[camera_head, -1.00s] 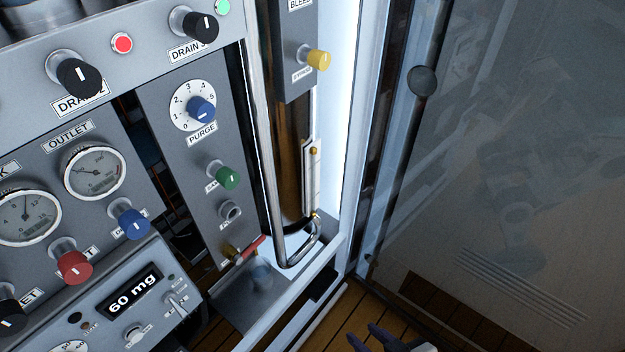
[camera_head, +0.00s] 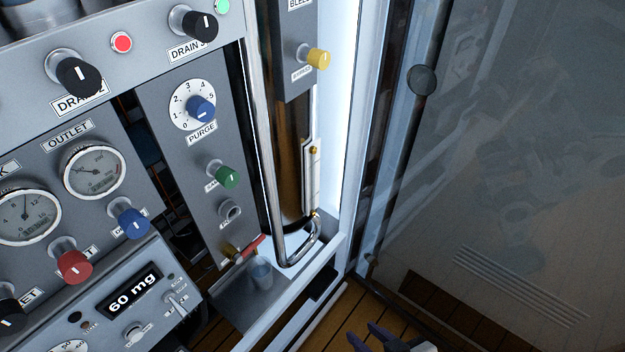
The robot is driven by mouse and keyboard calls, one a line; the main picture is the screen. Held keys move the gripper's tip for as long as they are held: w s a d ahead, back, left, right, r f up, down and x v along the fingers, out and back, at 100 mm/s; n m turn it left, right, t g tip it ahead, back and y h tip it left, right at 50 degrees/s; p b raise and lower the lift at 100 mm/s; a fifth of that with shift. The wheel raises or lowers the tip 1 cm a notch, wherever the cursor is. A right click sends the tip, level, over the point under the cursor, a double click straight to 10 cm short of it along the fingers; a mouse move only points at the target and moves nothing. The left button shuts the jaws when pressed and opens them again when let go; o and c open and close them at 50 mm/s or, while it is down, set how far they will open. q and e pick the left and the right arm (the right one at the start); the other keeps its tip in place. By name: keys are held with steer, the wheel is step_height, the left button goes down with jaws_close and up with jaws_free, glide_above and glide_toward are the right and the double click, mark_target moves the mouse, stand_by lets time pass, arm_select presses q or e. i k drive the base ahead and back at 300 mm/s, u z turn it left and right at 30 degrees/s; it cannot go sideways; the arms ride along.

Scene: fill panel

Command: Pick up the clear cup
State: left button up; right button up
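The clear cup (camera_head: 262,274) stands upright on a grey metal shelf (camera_head: 236,301) at the foot of the purge panel. It is small and see-through, just below a red-handled valve (camera_head: 250,245). My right gripper (camera_head: 366,338) shows only in part at the bottom edge, right of and below the cup and well apart from it. Two dark fingers show there with a gap between them, and nothing is seen in the gap. My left gripper is not in view.
A bent metal pipe (camera_head: 285,262) stands just right of the cup. The purge panel (camera_head: 170,120) with its knobs rises behind it. A dosing box (camera_head: 150,310) reading 60 mg is at left. A large glass door (camera_head: 500,150) fills the right.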

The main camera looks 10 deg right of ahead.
mark_target(259, 268)
steer(key=z, duration=1)
steer(key=k, duration=1.25)
steer(key=u, duration=1.6)
steer(key=i, duration=0.55)
